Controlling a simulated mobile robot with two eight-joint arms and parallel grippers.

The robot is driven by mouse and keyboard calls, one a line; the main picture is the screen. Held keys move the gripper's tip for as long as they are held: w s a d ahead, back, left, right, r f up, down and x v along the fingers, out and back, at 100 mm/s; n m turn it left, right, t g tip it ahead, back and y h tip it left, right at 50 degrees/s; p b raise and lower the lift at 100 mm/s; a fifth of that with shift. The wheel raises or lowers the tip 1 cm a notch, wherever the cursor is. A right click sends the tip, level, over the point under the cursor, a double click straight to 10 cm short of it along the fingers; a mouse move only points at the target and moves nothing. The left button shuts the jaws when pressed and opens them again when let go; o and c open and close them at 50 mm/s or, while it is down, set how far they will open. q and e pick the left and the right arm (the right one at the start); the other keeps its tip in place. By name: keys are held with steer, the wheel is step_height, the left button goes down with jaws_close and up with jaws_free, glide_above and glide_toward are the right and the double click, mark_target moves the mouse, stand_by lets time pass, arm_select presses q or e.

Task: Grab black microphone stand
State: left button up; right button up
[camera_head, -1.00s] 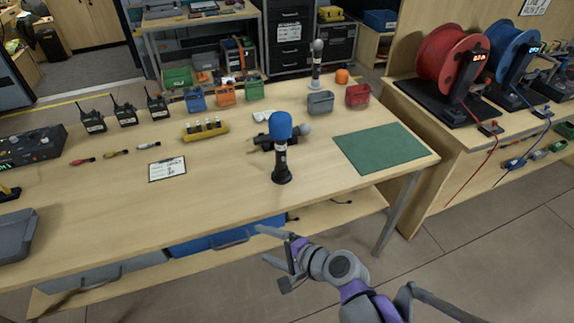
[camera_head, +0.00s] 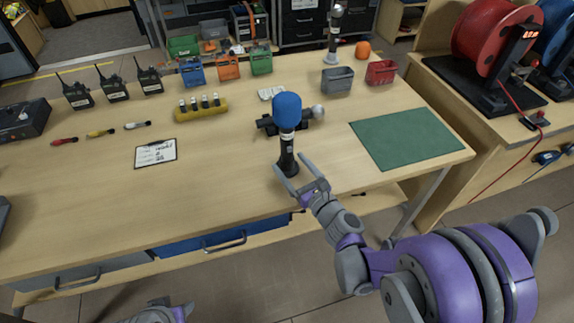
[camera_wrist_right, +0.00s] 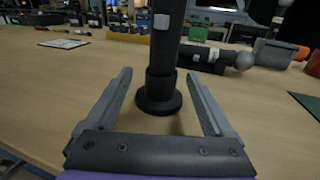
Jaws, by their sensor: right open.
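The black microphone stand (camera_head: 287,155) stands upright near the front edge of the wooden table, with a blue foam-topped microphone (camera_head: 287,110) on it. My right gripper (camera_head: 290,164) is open at the stand's lower part. In the right wrist view the stand's post and round base (camera_wrist_right: 158,95) show upright between and just beyond the spread fingers, with visible gaps on both sides. The top of the stand is cut off in that view. A small part of my left arm shows at the bottom edge of the head view; its jaws cannot be made out.
A dark device with a silver-headed microphone (camera_head: 318,112) lies behind the stand. A green mat (camera_head: 405,137) lies to the right. A clipboard (camera_head: 156,152) and a yellow holder (camera_head: 202,110) are to the left. Another microphone stand (camera_head: 334,40) stands at the back. The front left tabletop is clear.

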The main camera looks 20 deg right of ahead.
steer(key=x, duration=0.5)
steer(key=shift+w+r, duration=0.15)
steer(key=shift+w, duration=0.25)
jaws_close()
